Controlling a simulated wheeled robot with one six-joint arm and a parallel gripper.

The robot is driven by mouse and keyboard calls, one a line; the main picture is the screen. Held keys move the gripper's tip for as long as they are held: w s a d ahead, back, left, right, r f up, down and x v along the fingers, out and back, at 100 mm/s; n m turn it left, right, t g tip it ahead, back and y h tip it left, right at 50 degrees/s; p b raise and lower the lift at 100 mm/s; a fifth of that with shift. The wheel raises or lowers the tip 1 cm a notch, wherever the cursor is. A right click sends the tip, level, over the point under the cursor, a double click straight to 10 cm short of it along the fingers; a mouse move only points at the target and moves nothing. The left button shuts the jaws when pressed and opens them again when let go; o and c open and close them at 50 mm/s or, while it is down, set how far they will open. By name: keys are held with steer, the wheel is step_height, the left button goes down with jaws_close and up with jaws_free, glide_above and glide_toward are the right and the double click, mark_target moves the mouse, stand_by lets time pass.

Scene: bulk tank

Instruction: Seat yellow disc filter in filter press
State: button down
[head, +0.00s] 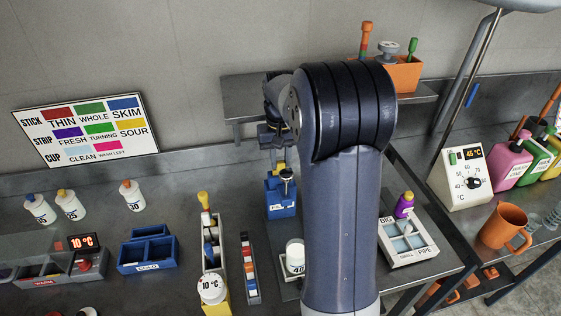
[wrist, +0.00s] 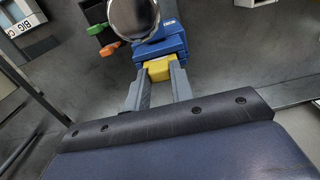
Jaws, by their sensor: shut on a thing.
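In the wrist view the press (wrist: 160,45) is straight beyond the fingertips, partly covered by a round shiny metal knob (wrist: 133,18). My gripper (wrist: 158,82) is shut on the yellow disc filter (wrist: 158,69), which shows as a yellow block between the fingers. The filter's far edge meets the blue press in the picture; I cannot tell how deep it sits. In the head view the filter (head: 278,166) is a small yellow patch above the press.
A grey shelf (head: 245,101) with an orange bin (head: 403,74) is behind. A white "40" jar (head: 295,256) stands in front; a BIG/PIPE tray (head: 411,241) is at right.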

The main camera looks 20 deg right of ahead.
steer(key=shift+f, duration=0.1)
steer(key=c, duration=1.2)
jaws_free()
steer(key=shift+c, duration=0.2)
step_height(320, 180, up, 12)
steer(key=shift+r+b, duration=0.2)
steer(key=shift+b, duration=0.25)
steer(key=shift+f, duration=0.1)
step_height(320, 180, down, 12)
steer(key=shift+r+p, duration=0.25)
steer(key=shift+p, duration=0.5)
steer(key=shift+r+p, duration=1)
steer(key=shift+r, duration=0.65)
